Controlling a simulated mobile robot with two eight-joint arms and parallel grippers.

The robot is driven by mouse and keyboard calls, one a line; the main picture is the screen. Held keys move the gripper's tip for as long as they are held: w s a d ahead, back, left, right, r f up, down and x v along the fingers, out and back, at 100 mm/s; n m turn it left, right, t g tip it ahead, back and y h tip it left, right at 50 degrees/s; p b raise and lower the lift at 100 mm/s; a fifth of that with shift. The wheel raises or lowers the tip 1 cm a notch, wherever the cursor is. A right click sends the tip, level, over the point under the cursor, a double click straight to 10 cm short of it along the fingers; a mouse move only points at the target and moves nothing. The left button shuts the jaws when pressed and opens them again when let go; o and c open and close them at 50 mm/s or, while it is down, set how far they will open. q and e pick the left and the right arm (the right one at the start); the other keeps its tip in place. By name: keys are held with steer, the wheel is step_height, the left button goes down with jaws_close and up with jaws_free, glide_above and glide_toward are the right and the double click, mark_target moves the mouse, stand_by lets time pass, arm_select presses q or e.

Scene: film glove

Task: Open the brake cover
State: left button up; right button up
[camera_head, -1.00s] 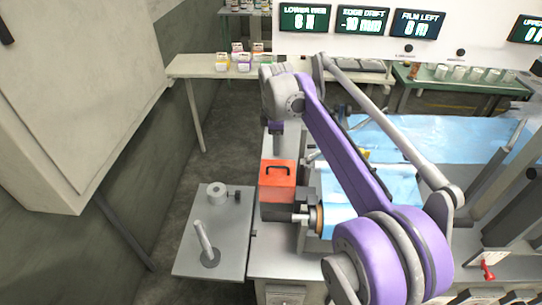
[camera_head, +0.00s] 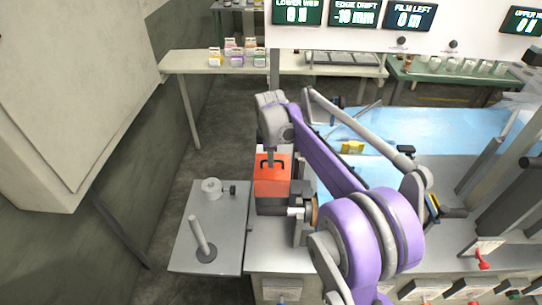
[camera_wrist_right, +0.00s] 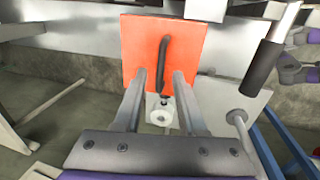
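The brake cover is an orange box-like lid (camera_head: 272,188) with a dark arched handle (camera_head: 262,163). It sits on a dark housing at the left end of the machine and looks shut. My right gripper (camera_head: 271,163) points down just above it and partly hides its top in the head view. In the right wrist view the orange cover (camera_wrist_right: 190,45) fills the upper middle, with its handle (camera_wrist_right: 163,60) in line with the gap between the fingers. The right gripper (camera_wrist_right: 161,78) is open; I cannot tell whether it touches the handle. My left gripper is not in view.
A grey side table (camera_head: 225,225) with an upright post and a white roll (camera_head: 211,186) stands left of the machine. Blue film (camera_head: 450,125) covers the bed to the right. A roller end sits beside the cover. A large pale cabinet (camera_head: 70,90) is at far left.

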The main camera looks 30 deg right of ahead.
jaws_close()
stand_by(1.2)
